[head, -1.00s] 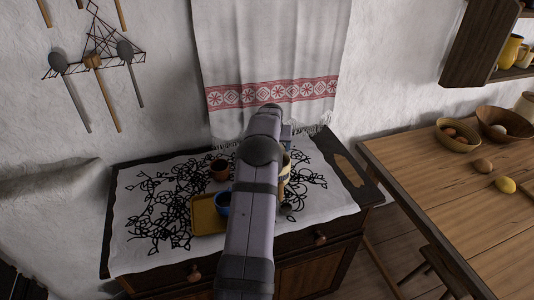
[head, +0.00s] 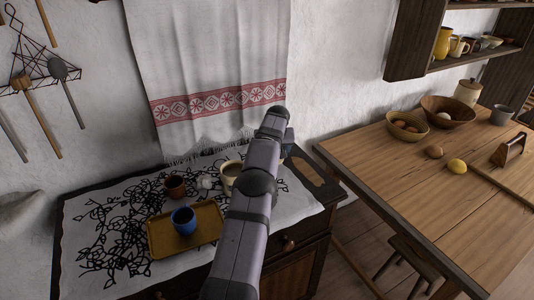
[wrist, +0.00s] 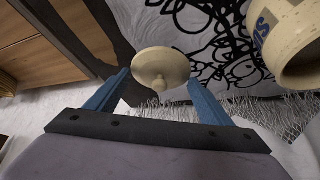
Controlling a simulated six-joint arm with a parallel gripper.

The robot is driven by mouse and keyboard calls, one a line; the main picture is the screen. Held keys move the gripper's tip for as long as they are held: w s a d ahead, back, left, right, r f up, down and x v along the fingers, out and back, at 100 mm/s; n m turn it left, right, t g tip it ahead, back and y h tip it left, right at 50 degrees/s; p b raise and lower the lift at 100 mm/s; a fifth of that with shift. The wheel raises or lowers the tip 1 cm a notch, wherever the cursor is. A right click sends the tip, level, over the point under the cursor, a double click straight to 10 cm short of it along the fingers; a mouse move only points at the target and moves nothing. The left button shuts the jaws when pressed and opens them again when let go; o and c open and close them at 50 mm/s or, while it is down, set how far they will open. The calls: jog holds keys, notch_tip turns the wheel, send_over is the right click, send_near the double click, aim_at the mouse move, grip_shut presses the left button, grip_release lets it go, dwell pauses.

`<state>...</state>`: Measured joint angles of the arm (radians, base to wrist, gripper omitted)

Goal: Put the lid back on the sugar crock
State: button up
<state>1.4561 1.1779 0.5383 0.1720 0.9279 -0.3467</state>
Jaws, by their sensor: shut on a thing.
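The cream lid (wrist: 160,66) with a small round knob is between the blue fingertips of my gripper (wrist: 158,78) in the wrist view. The fingers are shut on its rim, with the knob towards the camera. A cream crock (wrist: 296,42) with blue marking is at the upper right of the wrist view, apart from the lid. In the head view, a cream vessel that looks like the crock (head: 229,179) stands open on the cloth, left of my arm. My gripper (head: 289,139) is mostly hidden behind my arm there, and the lid cannot be made out.
A tray (head: 158,242) with a blue cup (head: 184,221), a brown cup (head: 175,187) and a small pale object (head: 205,182) share the patterned cloth. A towel (head: 215,60) hangs behind. A wooden table (head: 400,165) with bowls and a lidded canister (head: 467,92) stands right.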

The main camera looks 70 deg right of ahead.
jog(key=w+a, duration=0.1)
jog(key=w, duration=0.2)
jog(key=w+a+r+p, duration=0.1)
jog(key=w+a, duration=0.1)
jog(key=w, duration=0.1)
jog(key=w+a+r, duration=0.1)
jog(key=w, duration=0.3)
jog(key=shift+a+r, duration=0.2)
jog(key=shift+r, duration=0.05)
jog(key=w+a+r+p, duration=0.3)
jog(key=w+a+r, duration=0.1)
jog(key=w+a, duration=0.7)
jog(key=s+r+m+g+p, duration=0.2)
jog(key=s+r+m, duration=0.4)
jog(key=s, duration=0.6)
jog(key=shift+a+r+m+g, duration=0.3)
jog(key=shift+m+g, duration=0.2)
jog(key=shift+g, duration=0.2)
jog(key=shift+s+f, duration=0.1)
jog(key=shift+f, duration=0.1)
notch_tip(320, 180, down, 6)
jog(key=b, duration=0.4)
jog(key=shift+f+b, duration=0.25)
jog(key=shift+b, duration=0.8)
dwell(0.7)
